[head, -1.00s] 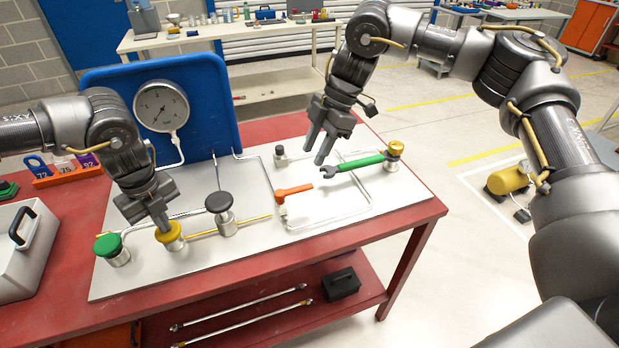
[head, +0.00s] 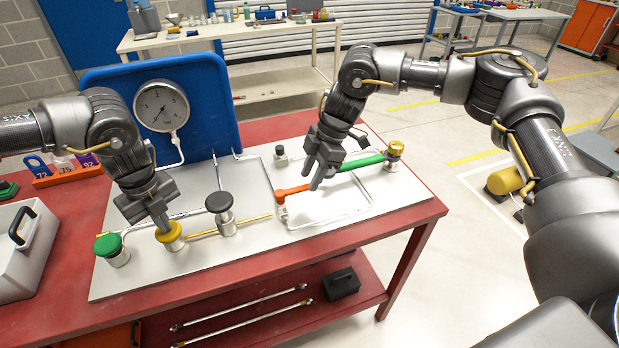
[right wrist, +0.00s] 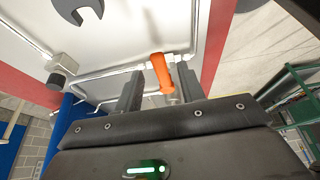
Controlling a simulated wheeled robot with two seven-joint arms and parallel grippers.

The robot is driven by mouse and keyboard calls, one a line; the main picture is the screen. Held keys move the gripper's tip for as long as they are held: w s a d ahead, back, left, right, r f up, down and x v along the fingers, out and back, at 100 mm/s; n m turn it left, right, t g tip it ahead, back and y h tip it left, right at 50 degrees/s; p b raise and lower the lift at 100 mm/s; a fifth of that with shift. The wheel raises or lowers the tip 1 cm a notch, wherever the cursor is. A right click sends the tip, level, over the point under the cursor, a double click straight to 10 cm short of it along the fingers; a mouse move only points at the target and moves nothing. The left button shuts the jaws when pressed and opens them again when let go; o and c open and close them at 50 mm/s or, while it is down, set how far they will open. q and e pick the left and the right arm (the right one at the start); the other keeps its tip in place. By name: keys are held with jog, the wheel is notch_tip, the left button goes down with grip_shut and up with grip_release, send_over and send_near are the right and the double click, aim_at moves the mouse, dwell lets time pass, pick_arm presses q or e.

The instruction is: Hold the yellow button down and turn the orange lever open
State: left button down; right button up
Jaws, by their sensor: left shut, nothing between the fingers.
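The yellow button (head: 169,243) is on the panel, between the green and black knobs. My left gripper (head: 165,227) is shut and empty, its fingertips on the button's top; how far the button is pressed is hard to tell. The orange lever (head: 291,193) is on a pipe right of the black knob. My right gripper (head: 318,184) is open over the lever's free end. In the right wrist view the orange lever (right wrist: 162,72) shows between the two open fingers (right wrist: 160,88), with a gap on at least the left side.
A green-handled wrench (head: 362,162) lies just behind my right gripper, near a brass knob (head: 395,149). A black knob (head: 219,202) and a green knob (head: 107,244) flank the yellow button. A gauge (head: 161,107) stands at the back. The panel's front right is clear.

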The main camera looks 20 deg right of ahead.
jog(key=shift+x, duration=0.8)
jog(key=shift+c, duration=0.5)
grip_shut()
